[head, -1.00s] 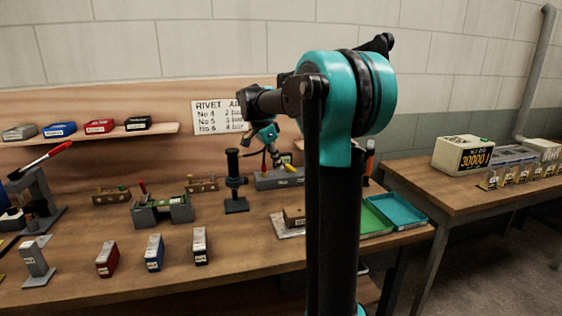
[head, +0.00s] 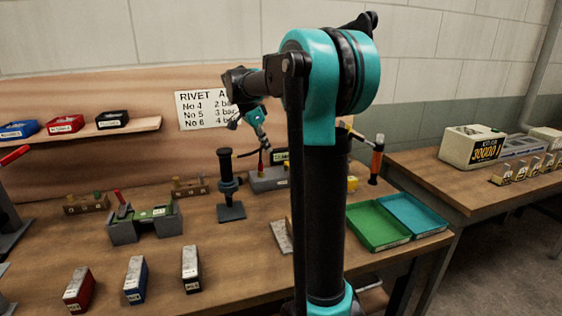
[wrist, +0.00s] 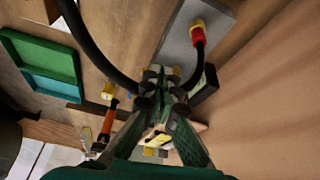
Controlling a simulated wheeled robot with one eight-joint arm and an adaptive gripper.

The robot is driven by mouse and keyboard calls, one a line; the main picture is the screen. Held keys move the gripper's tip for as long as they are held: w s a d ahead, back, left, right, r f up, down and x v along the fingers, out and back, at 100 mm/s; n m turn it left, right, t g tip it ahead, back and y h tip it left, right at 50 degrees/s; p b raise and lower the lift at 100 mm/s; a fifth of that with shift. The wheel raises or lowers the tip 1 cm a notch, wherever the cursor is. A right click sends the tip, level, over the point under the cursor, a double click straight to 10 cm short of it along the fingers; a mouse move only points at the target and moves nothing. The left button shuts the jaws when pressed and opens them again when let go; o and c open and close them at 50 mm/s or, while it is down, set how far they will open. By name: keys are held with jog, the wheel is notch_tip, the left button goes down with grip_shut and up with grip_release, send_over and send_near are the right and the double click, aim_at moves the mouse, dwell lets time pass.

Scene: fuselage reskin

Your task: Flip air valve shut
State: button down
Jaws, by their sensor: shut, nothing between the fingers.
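My gripper (wrist: 162,82) is shut and empty in the wrist view, its fingertips just over the end of a grey block (wrist: 192,48). In the head view the grey block (head: 268,181) lies at the back of the bench, partly behind my arm.
A green tray (head: 375,227) and a blue tray (head: 415,215) sit right of my arm. A black stand (head: 229,185) rises left of the block. A dark display box (wrist: 207,84) is close to my gripper.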

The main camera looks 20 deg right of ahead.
jog(key=w+d+f, duration=0.1)
jog(key=d+f, duration=0.6)
jog(key=f, duration=0.2)
jog(key=shift+w+d, duration=0.15)
jog(key=shift+d, duration=0.1)
